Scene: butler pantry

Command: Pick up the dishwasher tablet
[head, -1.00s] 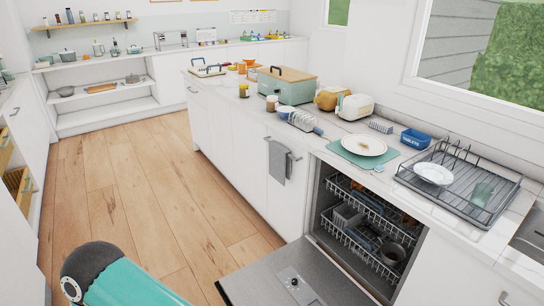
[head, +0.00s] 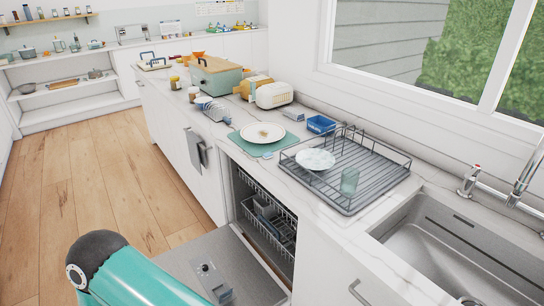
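A small blue open box (head: 321,124), which carried the word "TABLETS" a second ago, stands on the counter behind the dish rack. No single dishwasher tablet can be made out; any inside the box are too small to tell. The dishwasher (head: 262,215) is open, with its door (head: 205,265) folded down and its racks partly showing. A small fitting (head: 222,292) sits on the inner face of the door. A teal and black part of my own arm shows at the lower left, but neither of my grippers is in view.
A black wire dish rack (head: 370,178) holds a white plate (head: 315,159) and a greenish glass (head: 349,181). The sink (head: 450,250) is at right. The lowered door blocks floor space.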

